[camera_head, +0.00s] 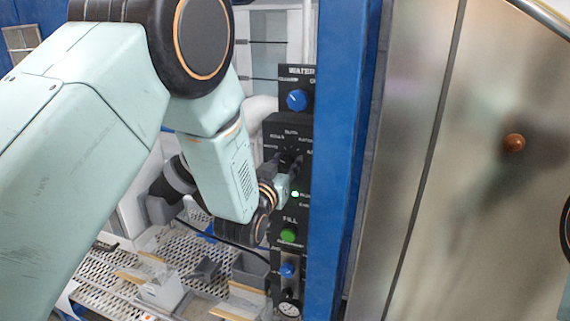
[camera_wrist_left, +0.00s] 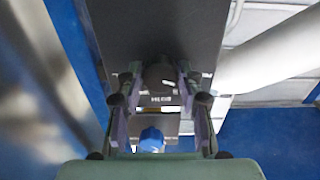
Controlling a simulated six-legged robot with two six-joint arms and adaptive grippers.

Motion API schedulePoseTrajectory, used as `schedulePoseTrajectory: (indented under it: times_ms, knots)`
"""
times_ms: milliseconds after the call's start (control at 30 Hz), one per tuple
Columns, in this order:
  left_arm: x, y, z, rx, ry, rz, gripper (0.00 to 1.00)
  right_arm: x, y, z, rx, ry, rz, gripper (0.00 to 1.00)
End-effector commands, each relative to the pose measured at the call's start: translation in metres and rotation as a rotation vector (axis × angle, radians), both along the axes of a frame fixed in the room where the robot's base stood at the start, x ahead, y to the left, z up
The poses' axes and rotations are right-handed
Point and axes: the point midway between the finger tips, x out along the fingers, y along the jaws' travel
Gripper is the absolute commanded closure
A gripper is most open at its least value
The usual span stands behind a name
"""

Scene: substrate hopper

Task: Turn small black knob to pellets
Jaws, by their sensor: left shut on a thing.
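The small black knob (camera_wrist_left: 159,74) sits on the dark control panel. In the left wrist view it lies between the two fingers of my left gripper (camera_wrist_left: 160,82), which is shut on it. In the head view my left gripper (camera_head: 289,168) reaches the panel from the left and covers most of the knob. White labels ring the knob on the panel (camera_head: 290,134), but they are too small and partly covered to read surely. Which label the knob points to cannot be told. My right gripper is not in view.
A blue knob (camera_head: 297,100) under a WATER label is above. A lit green light (camera_head: 295,194), a green FILL button (camera_head: 288,235), another blue knob (camera_head: 287,270) and a gauge (camera_head: 290,308) are below. A blue post (camera_head: 335,160) stands close on the right. A perforated tray (camera_head: 95,270) lies lower left.

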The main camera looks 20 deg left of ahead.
Motion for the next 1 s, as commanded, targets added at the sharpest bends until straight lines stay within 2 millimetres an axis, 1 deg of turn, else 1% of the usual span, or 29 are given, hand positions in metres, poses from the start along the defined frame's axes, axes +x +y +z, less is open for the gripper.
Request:
schedulePoseTrajectory:
  times_ms: [300,400,667,700,967,1000]
  knots:
    - [0.0001,0.0012,0.0011,-0.189,0.002,0.002,0.95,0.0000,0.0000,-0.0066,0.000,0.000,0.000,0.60]
    - [0.0001,0.0013,0.0014,-0.217,0.003,0.003,0.95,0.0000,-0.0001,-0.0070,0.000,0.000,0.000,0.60]
    - [0.0003,0.0014,0.0019,-0.222,0.003,0.003,0.95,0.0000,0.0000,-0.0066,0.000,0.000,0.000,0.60]
    - [0.0003,0.0014,0.0020,-0.222,0.003,0.004,0.62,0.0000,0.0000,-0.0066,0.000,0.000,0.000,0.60]
    - [0.0001,0.0012,0.0011,-0.220,0.005,0.003,0.40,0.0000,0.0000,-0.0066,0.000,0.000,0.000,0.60]
    - [0.0001,0.0011,0.0010,-0.220,0.005,0.003,0.40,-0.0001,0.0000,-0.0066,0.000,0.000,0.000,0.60]
